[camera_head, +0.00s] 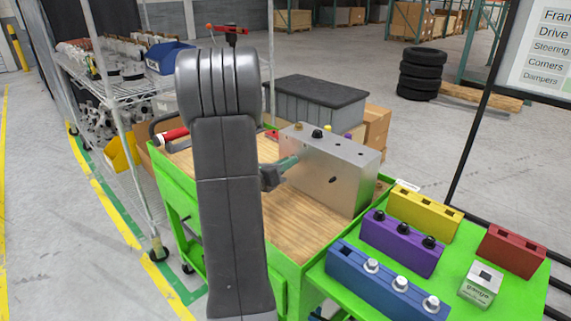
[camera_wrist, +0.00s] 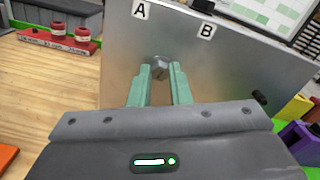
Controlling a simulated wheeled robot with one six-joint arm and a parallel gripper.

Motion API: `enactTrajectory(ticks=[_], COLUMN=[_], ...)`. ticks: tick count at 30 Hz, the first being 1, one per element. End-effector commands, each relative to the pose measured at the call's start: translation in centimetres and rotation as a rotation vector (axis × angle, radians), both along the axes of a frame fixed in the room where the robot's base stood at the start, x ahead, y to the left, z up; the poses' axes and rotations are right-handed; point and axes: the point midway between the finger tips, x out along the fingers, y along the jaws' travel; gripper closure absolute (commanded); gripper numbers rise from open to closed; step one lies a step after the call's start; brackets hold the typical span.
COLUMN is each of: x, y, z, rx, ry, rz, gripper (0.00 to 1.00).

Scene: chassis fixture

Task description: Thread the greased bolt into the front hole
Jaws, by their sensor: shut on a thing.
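The metal chassis block (camera_head: 330,176) stands on the wooden cart top. Its front face fills much of the wrist view (camera_wrist: 220,70), with labels A and B. My gripper (camera_head: 285,164) is at the left part of this face. In the wrist view my gripper's teal fingers (camera_wrist: 161,76) are shut on a grey hex-headed bolt (camera_wrist: 159,67), below and right of label A. Only the bolt's head shows; its shank, any grease and the hole are hidden, so I cannot tell how far in it sits. My arm hides part of the head view.
A black knob-like piece (camera_head: 333,180) sticks out of the front face at right. Purple (camera_head: 398,245), blue (camera_head: 360,280), yellow (camera_head: 424,212) and red (camera_head: 512,251) blocks sit on the green side table. A red rack (camera_wrist: 55,42) stands left of the block. Bare wood lies at left.

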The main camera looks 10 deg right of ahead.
Motion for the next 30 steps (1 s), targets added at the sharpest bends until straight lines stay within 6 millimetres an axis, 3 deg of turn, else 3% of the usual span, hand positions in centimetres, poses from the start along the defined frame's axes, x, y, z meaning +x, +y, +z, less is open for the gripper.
enactTrajectory(ticks=[22, 30], x=[0.07, 0.07], y=[-0.15, -0.19], z=[-0.56, -0.01], rx=[0.312, 0.361], ry=[-0.475, -0.543], rz=[0.002, 0.000], gripper=[1.00, 1.00])
